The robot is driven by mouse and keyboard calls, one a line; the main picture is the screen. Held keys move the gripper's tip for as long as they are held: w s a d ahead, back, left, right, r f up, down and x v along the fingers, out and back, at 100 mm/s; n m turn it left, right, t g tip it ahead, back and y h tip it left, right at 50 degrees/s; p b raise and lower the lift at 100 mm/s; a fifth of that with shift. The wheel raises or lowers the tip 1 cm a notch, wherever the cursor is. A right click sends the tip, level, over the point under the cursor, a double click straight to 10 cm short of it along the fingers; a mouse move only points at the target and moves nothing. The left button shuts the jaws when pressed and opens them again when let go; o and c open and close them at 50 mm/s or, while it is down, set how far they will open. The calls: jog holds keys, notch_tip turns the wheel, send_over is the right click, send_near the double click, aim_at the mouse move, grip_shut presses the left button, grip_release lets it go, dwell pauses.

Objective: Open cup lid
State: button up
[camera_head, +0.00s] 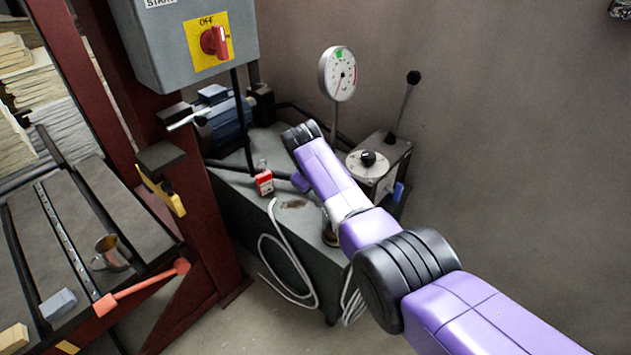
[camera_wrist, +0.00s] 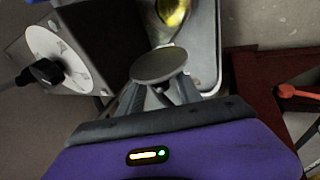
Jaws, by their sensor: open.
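In the wrist view, a round, flat grey disc (camera_wrist: 160,64), which looks like the cup lid, lies between and just beyond the fingers of my gripper (camera_wrist: 160,86). The fingers stand apart on either side below it; whether they touch it is unclear. Just beyond the disc, a rounded shape with a shiny yellow inside (camera_wrist: 173,11) is cut off by the top edge; it may be the cup's opening. In the head view, my arm covers much of the bench, and my fingers are not clearly visible. A small brownish round thing (camera_head: 329,238) shows beneath the arm.
A grey box with a white dial and black knob (camera_head: 368,159) stands beside my arm, with a lever (camera_head: 404,103) behind it. A round gauge (camera_head: 338,74) rises at the back. A metal mug (camera_head: 110,253) is at left.

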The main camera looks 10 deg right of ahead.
jog(key=p+v, duration=0.2)
jog(key=v, duration=0.5)
